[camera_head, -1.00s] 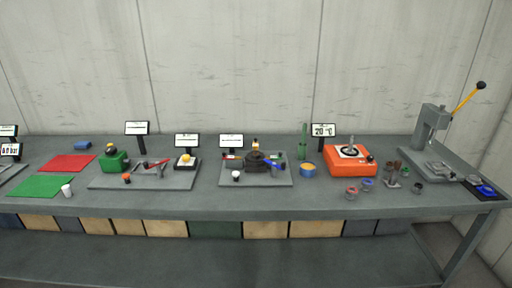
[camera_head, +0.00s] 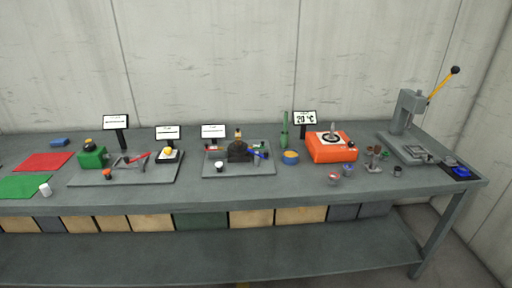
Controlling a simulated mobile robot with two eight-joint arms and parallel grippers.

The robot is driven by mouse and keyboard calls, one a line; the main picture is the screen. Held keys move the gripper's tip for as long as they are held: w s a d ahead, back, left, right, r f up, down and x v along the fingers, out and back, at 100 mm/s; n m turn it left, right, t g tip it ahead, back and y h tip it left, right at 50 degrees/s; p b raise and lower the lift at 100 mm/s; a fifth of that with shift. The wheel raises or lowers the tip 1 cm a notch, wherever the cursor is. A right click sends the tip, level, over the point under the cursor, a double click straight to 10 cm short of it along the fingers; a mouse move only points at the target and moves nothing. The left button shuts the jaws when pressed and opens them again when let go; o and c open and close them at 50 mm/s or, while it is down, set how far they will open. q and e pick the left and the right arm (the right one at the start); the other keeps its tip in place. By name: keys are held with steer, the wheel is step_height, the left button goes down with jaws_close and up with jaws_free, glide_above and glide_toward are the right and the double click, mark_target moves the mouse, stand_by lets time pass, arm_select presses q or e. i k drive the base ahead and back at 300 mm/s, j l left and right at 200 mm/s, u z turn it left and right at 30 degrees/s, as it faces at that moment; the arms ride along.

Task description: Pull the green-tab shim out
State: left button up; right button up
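A dark screw jack (camera_head: 238,152) with a light-coloured top stands on a grey plate (camera_head: 231,173) in the middle of the bench. Small red (camera_head: 213,150) and blue (camera_head: 260,155) parts lie on either side of the jack. A tiny green spot (camera_head: 264,146) shows near the blue part, but it is too small to tell whether it is the green-tab shim. Neither of my grippers is in view.
The bench's front strip is mostly clear.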

mark_target(254, 146)
steer(key=i+j, duration=0.15)
steer(key=i, duration=0.95)
steer(key=j+u, duration=0.05)
